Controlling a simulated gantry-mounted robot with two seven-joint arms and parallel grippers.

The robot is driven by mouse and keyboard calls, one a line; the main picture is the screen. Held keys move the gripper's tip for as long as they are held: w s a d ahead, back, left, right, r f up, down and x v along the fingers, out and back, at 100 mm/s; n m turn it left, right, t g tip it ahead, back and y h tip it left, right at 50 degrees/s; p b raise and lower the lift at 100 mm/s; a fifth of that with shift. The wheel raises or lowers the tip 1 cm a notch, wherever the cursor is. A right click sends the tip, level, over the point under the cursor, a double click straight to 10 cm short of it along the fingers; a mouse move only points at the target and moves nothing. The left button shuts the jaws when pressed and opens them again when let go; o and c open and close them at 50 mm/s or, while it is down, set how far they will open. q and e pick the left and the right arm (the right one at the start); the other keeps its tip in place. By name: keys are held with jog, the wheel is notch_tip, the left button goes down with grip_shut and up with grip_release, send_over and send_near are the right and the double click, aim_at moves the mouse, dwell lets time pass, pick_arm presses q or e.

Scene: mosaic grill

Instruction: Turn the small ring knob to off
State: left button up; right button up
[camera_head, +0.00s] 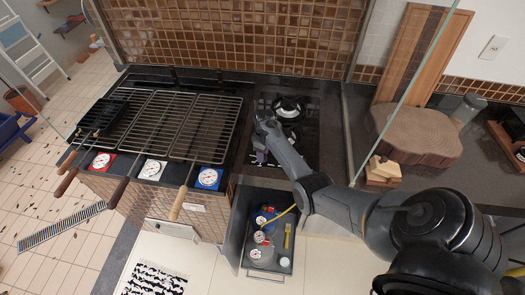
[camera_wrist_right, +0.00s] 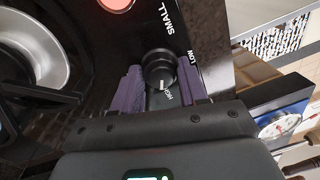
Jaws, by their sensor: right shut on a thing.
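The black small ring knob (camera_wrist_right: 160,66) shows in the right wrist view beside the printed words SMALL, LOW and HIGH. A white mark on the knob's edge faces the HIGH label. My right gripper (camera_head: 262,154) reaches down at the left side of the dark cooktop (camera_head: 312,150) in the head view. In the wrist view its purple fingers (camera_wrist_right: 165,84) sit on both sides of the knob, shut on it. In the head view the gripper and arm hide the knob. My left gripper is not in view.
A burner (camera_head: 289,107) stands behind my gripper; a silver burner (camera_wrist_right: 35,50) is close in the wrist view. The grill grates (camera_head: 160,122) lie to the left, with gauges in front. A wooden block (camera_head: 415,135) stands right.

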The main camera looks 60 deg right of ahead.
jog(key=m+p, duration=0.2)
jog(key=m, duration=0.1)
jog(key=shift+r, duration=0.2)
jog(key=m+p, duration=0.1)
jog(key=m, duration=0.2)
jog(key=shift+f+m+t+p, duration=0.1)
jog(key=shift+m+t+p, duration=0.2)
jog(key=shift+p, duration=0.05)
jog(key=m+p, duration=0.1)
jog(key=m, duration=0.1)
jog(key=shift+m, duration=0.3)
jog(key=m, duration=0.3)
jog(key=shift+s+f+p, duration=0.1)
jog(key=shift+p, duration=0.3)
jog(key=shift+m, duration=0.3)
jog(key=o, duration=1.1)
jog(key=shift+c, duration=0.2)
